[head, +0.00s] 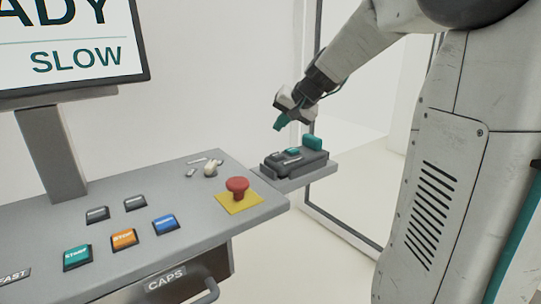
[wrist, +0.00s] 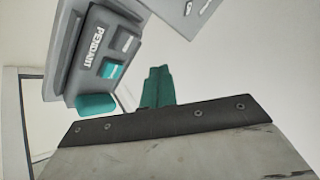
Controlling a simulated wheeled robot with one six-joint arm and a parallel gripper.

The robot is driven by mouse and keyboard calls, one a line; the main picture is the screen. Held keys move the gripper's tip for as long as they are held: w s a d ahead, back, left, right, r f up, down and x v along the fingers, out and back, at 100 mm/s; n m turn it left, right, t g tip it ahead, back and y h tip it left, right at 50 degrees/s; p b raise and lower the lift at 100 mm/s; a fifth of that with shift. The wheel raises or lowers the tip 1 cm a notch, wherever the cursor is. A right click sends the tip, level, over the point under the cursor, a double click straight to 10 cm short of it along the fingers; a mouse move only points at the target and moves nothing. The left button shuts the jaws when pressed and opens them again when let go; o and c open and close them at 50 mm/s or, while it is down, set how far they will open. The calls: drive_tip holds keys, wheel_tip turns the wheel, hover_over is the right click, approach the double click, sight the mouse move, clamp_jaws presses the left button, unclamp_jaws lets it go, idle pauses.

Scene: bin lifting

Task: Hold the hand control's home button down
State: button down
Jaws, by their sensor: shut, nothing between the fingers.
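The hand control (head: 293,163) is a dark grey box lying on a small grey shelf at the right end of the console. A teal button (head: 293,152) and a grey button (head: 278,156) sit on its top, and a teal block stands at its right end. In the wrist view the hand control (wrist: 82,50) reads PENDANT, with a teal button (wrist: 113,69) and a grey button (wrist: 127,41). Which button is home cannot be read. My gripper (head: 279,125) is shut and empty, above the hand control and apart from it. Its teal fingertips (wrist: 157,88) also show in the wrist view.
The console (head: 190,205) carries a red emergency button (head: 237,186) on a yellow plate, a small beige knob (head: 211,169) and several coloured buttons. A screen (head: 70,45) reading SLOW stands at the left. A dark-framed post is behind the shelf.

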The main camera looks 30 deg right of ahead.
sight(280, 155)
drive_tip(key=shift+w+d+r+t+h, duration=0.15)
drive_tip(key=shift+w+d+r+t, duration=0.2)
drive_tip(key=shift+r, duration=0.2)
drive_tip(key=shift+w+d+r+t+h, duration=0.15)
drive_tip(key=shift+w+r+t, duration=0.1)
drive_tip(key=shift+w+r, duration=0.25)
drive_tip(key=shift+s+f, duration=0.1)
drive_tip(key=shift+f, duration=4.35)
drive_tip(key=shift+f, duration=0.15)
drive_tip(key=shift+f, duration=0.25)
